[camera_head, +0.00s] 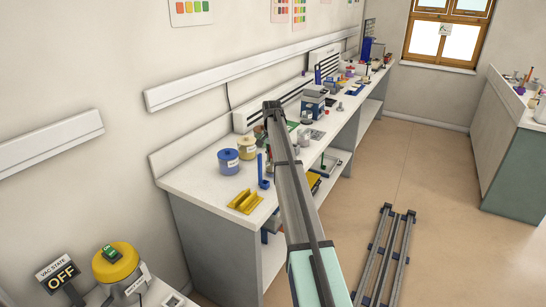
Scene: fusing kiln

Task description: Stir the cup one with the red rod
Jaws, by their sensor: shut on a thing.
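My arm reaches up from the bottom of the head view and across the near part of the bench. I cannot make out my gripper; it is either hidden behind my arm or out of sight. I cannot pick out the cup one or the red rod. Small items on the bench are partly covered by my arm or too small to tell apart.
A long white bench (194,178) runs along the wall. Dark rails (384,255) lie on the floor.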

